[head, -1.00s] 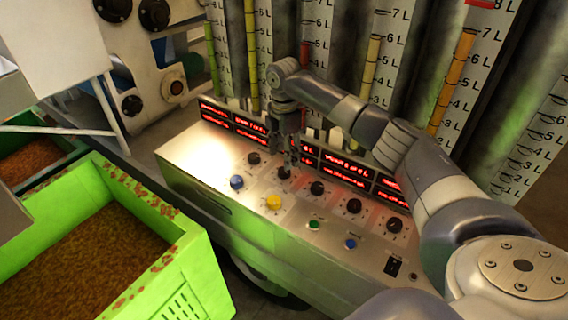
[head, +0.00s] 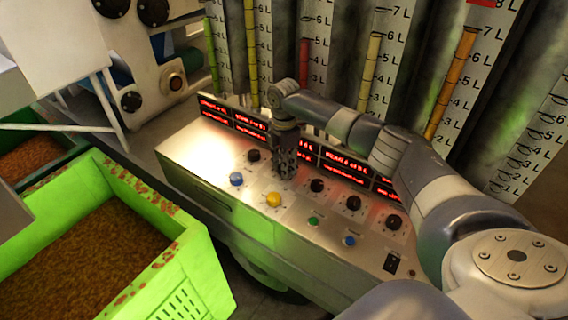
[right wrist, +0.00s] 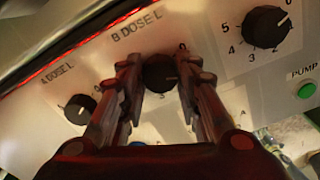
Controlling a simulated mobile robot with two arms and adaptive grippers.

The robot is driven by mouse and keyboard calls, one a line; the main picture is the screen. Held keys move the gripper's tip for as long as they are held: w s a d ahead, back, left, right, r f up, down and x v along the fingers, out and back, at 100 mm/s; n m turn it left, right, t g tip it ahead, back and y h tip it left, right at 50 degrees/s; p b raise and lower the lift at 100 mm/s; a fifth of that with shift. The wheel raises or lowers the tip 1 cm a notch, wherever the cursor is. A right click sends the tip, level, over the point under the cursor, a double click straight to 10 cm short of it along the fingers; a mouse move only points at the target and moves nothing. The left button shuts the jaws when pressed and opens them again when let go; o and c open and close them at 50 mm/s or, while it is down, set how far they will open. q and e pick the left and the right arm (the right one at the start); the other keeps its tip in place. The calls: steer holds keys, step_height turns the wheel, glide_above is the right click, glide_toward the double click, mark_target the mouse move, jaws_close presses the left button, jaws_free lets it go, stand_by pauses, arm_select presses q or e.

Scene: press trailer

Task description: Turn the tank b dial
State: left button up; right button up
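The tank B dial is a black knob (right wrist: 160,74) under the "B DOSE L" label in the right wrist view. My right gripper (right wrist: 159,68) has its two dark fingers spread on either side of this knob, and I cannot tell whether they touch it. In the head view my right gripper (head: 285,168) points down at the panel and hides the dial. The black A dose dial (head: 253,156) sits to its left and also shows in the right wrist view (right wrist: 80,108). My left gripper is not in view.
The control panel (head: 208,160) also carries several black dials, a blue knob (head: 236,179), a yellow knob (head: 273,199) and a green pump button (right wrist: 306,90). Red displays (head: 345,166) and graduated tanks (head: 400,50) stand behind. A green crate (head: 190,255) stands at left.

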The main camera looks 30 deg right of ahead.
steer(key=shift+r+m+p, duration=0.1)
steer(key=shift+m+p, duration=0.2)
steer(key=shift+p, duration=0.1)
steer(key=shift+a+r+m+p, duration=0.1)
steer(key=shift+m+p, duration=0.8)
steer(key=shift+p, duration=0.15)
steer(key=m+p, duration=0.3)
steer(key=m, duration=0.1)
steer(key=shift+m+p, duration=0.3)
steer(key=m+p, duration=0.3)
steer(key=m, duration=0.3)
steer(key=shift+p, duration=0.35)
steer(key=shift+w+m+p, duration=0.1)
steer(key=shift+m+p, duration=0.8)
steer(key=shift+m, duration=1.5)
steer(key=o, duration=1.1)
